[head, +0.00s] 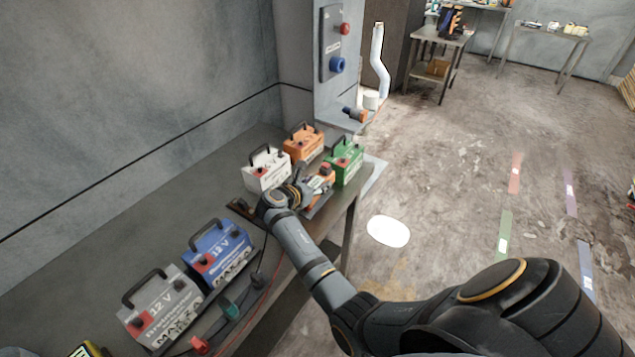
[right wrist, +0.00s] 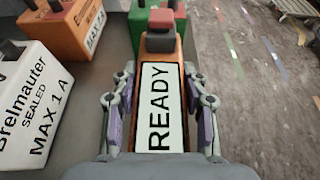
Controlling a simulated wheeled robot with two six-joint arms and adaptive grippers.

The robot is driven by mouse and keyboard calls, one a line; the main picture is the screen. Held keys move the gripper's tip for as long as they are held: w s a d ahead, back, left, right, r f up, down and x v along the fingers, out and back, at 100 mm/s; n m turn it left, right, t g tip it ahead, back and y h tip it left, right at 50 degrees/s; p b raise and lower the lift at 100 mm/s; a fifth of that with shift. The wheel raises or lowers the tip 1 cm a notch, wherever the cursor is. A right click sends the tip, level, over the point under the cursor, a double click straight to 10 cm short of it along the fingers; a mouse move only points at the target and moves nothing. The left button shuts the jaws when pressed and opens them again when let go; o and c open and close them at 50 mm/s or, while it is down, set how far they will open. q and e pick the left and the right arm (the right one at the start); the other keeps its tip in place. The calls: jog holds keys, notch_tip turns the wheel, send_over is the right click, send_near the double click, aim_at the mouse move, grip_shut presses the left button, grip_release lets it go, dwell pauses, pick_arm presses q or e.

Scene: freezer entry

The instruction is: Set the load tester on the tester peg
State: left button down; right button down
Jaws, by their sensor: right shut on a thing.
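The load tester is an orange device with a white READY label (right wrist: 160,105) and a red-brown block at its far end. My right gripper (right wrist: 160,110) is shut on it, with a finger along each long side. In the head view the right gripper (head: 315,188) holds the tester (head: 326,172) at the bench's right edge, just in front of the green battery. Whether the tester touches the bench is hard to tell. I cannot identify the tester peg for certain. My left gripper is out of view.
The bench (head: 185,190) bears a white battery (head: 267,170), an orange one (head: 304,144), a green one (head: 346,162), a blue one (head: 218,254) and a grey one (head: 160,309). Cables lie at its front. A wall panel (head: 333,45) stands behind. The floor at right is open.

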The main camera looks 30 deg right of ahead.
aim_at(317, 181)
jog(key=shift+f, duration=0.7)
jog(key=c, duration=0.6)
grip_release()
jog(key=shift+s+f, duration=0.1)
jog(key=shift+f, duration=0.05)
notch_tip(317, 181, up, 10)
jog(key=shift+r, duration=0.1)
dwell(0.4)
